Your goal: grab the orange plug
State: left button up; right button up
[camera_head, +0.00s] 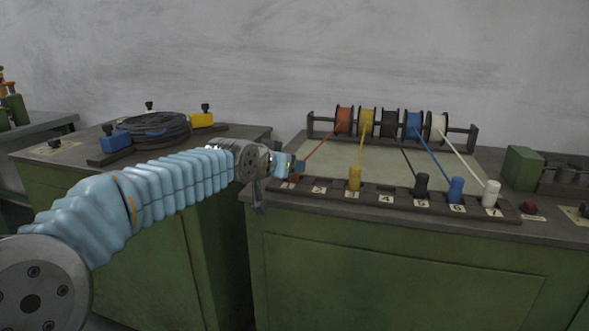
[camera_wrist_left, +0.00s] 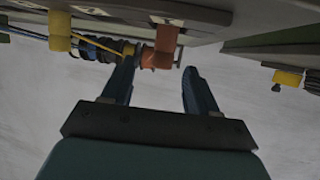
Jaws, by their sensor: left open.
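The orange plug (camera_wrist_left: 161,47) shows in the left wrist view just beyond my open left gripper (camera_wrist_left: 160,85), lined up with the gap between its blue fingertips. The left fingertip appears close to the plug; I cannot tell whether they touch. In the head view my left gripper (camera_head: 292,166) is over the left end of the numbered plug rack (camera_head: 402,201) and mostly hides the plug. An orange cable (camera_head: 322,141) runs there from the orange spool (camera_head: 344,120). My right gripper is not in view.
A yellow plug (camera_head: 354,178), black plug (camera_head: 421,185), blue plug (camera_head: 456,190) and white plug (camera_head: 491,194) stand along the rack, with cables to spools behind. A second green cabinet (camera_head: 135,250) at left carries a black coil (camera_head: 152,128). A gap separates the cabinets.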

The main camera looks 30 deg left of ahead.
pick_arm(q)
jog(key=x, duration=0.7)
jog(key=shift+w+a+f+p, duration=0.1)
jog(key=shift+a+f+p, duration=0.1)
jog(key=shift+f+p, duration=0.15)
